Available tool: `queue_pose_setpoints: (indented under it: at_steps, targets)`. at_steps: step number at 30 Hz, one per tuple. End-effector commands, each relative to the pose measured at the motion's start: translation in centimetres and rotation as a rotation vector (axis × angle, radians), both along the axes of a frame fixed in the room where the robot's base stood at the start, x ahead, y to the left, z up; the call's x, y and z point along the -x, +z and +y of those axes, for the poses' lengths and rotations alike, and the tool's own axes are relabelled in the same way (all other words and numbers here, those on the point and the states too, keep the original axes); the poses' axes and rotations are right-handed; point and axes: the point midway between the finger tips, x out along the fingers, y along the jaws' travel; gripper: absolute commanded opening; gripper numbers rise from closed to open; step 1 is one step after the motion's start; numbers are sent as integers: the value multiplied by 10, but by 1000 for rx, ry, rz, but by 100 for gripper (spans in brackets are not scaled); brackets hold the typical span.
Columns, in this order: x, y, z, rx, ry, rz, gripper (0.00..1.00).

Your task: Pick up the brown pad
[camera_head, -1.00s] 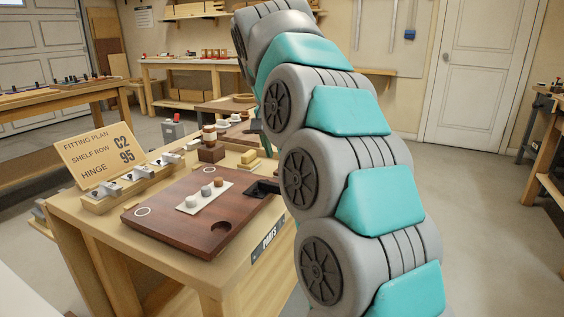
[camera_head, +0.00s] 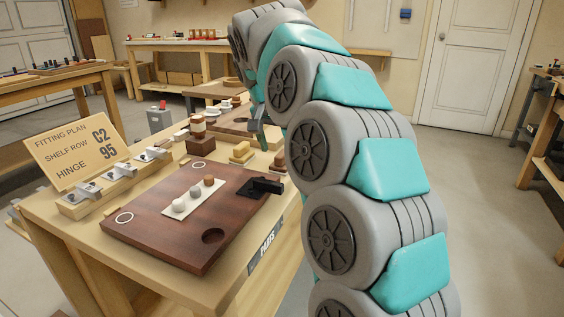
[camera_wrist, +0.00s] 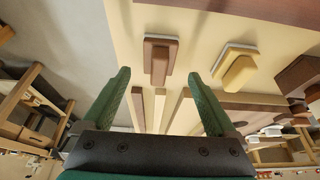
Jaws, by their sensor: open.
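The brown pad (camera_wrist: 161,57) is a brown block with a pale underside. In the wrist view it lies on the pale bench top, ahead of my gripper and roughly centred between its fingers. In the head view what looks like the same brown pad (camera_head: 279,160) shows beside my arm, partly hidden by it. My gripper (camera_wrist: 159,76) is open, with two green fingers spread wide and nothing between them. A finger of it also shows past the arm in the head view (camera_head: 257,121). A yellow pad (camera_wrist: 238,70) lies to the right of the brown one.
A dark brown panel (camera_head: 155,225) lies on the bench, with a white strip (camera_head: 189,209) carrying three small knobs and a black hinge-like part (camera_head: 262,186) at its edge. A brown stack (camera_head: 200,145) and a sign (camera_head: 74,150) stand behind. Pale wooden strips (camera_wrist: 160,108) lie below the brown pad.

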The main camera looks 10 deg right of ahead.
Motion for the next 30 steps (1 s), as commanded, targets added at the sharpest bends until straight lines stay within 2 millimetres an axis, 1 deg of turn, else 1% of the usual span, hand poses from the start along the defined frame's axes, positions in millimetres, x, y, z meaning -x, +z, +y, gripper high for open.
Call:
queue_pose_setpoints:
  at_steps: [3, 7, 14, 30]
  targets:
    - [-3, -15, -5, 0, 1, 6, 92]
    - [-8, -29, -8, 0, -1, 4, 92]
    - [-9, -31, -9, 0, -1, 3, 92]
    - [-9, -30, -9, 1, -1, 2, 32]
